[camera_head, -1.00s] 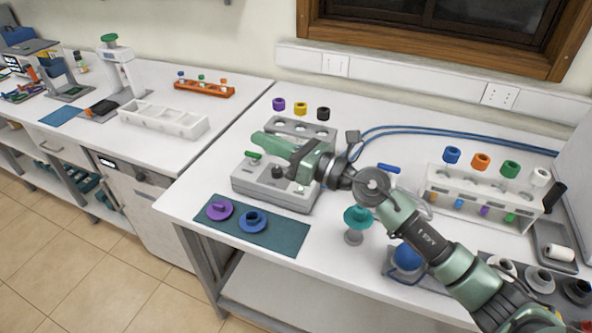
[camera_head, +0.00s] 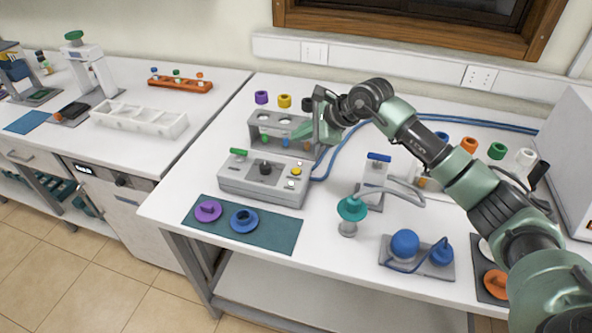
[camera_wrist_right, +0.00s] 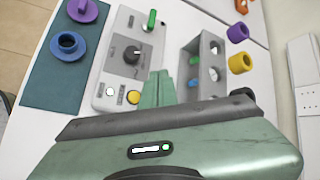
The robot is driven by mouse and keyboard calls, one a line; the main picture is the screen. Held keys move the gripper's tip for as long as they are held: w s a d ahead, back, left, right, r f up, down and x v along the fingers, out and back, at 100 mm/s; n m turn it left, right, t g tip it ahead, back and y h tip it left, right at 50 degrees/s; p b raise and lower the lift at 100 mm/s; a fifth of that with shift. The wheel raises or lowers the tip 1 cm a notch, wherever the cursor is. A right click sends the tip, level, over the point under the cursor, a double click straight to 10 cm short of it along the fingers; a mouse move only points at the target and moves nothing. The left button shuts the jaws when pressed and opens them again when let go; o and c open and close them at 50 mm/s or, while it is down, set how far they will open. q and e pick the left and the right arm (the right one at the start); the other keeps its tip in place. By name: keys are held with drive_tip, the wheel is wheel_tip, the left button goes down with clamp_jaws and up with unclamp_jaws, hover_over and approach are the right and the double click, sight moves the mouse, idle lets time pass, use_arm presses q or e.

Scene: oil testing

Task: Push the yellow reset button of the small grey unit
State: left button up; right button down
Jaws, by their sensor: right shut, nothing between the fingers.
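The small grey unit (camera_head: 263,183) stands on the right-hand table with a green switch, a dark knob and the yellow reset button (camera_head: 296,171) near its right end. My right gripper (camera_head: 316,138) is shut and empty, above and behind the unit's right end, in front of a grey rack. In the right wrist view the closed green fingers (camera_wrist_right: 160,88) show just right of the yellow button (camera_wrist_right: 133,97), which is uncovered. I see no contact between fingers and button. The grey unit (camera_wrist_right: 122,62) fills the middle of that view. My left gripper is not in view.
The grey rack (camera_head: 272,120) stands close behind the unit. A teal mat (camera_head: 270,238) with purple and blue pieces lies in front. A teal-topped stand (camera_head: 351,209) and a blue-handled device (camera_head: 374,175) stand to the right, with blue tubing (camera_head: 335,160) behind.

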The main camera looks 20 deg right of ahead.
drive_tip(key=b, duration=0.4)
hover_over(300, 172)
wheel_tip(300, 172, down, 8)
drive_tip(key=shift+w+r, duration=0.1)
drive_tip(key=shift+r, duration=0.15)
drive_tip(key=shift+f+b, duration=0.3)
drive_tip(key=shift+f, duration=0.3)
idle(0.3)
idle(0.9)
drive_tip(key=shift+a+f+b, duration=0.1)
drive_tip(key=shift+f+b, duration=0.3)
drive_tip(key=shift+b, duration=0.2)
drive_tip(key=shift+f+b, duration=0.45)
idle(0.4)
idle(0.3)
drive_tip(key=shift+r+p, duration=0.3)
drive_tip(key=shift+r, duration=0.55)
